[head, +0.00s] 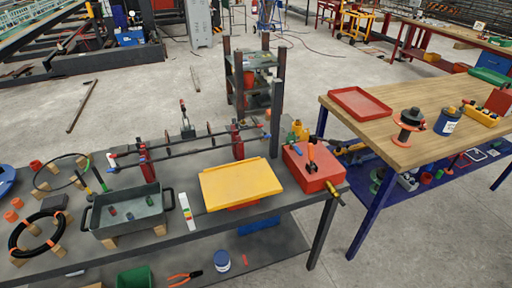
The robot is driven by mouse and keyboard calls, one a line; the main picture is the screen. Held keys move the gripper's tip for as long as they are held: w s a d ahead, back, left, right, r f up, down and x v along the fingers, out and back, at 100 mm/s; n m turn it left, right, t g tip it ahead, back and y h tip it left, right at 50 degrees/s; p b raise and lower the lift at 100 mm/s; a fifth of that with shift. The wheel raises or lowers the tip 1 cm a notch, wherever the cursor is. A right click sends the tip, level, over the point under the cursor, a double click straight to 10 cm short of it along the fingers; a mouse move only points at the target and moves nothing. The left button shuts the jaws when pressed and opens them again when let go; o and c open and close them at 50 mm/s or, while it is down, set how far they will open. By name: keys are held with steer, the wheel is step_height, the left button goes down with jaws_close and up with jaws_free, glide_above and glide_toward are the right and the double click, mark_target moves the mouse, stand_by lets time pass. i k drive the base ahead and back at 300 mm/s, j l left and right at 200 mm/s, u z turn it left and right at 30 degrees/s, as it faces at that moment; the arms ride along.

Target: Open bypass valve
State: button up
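A red box-shaped unit (318,178) sits at the right end of the dark grey bench. No part is clearly marked as the bypass valve, and I cannot tell whether any valve there is open or closed. My gripper is not in view.
A yellow tray (240,183) lies just left of the red unit. A grey tub (130,215) and a coiled black cable (38,235) are further left. A wooden-topped table (370,115) stands close on the right.

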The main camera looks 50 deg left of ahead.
mark_target(299, 151)
steer(key=i+j+u, duration=0.15)
steer(key=j+u, duration=0.15)
steer(key=u, duration=0.2)
steer(key=i+j+u, duration=0.15)
steer(key=j+u, duration=0.15)
steer(key=u, duration=0.15)
steer(key=i+j+u, duration=0.15)
steer(key=u, duration=0.35)
steer(key=i+j, duration=0.15)
steer(key=i, duration=0.3)
steer(key=i+l+u, duration=0.4)
steer(key=i+l, duration=0.2)
steer(key=i, duration=0.1)
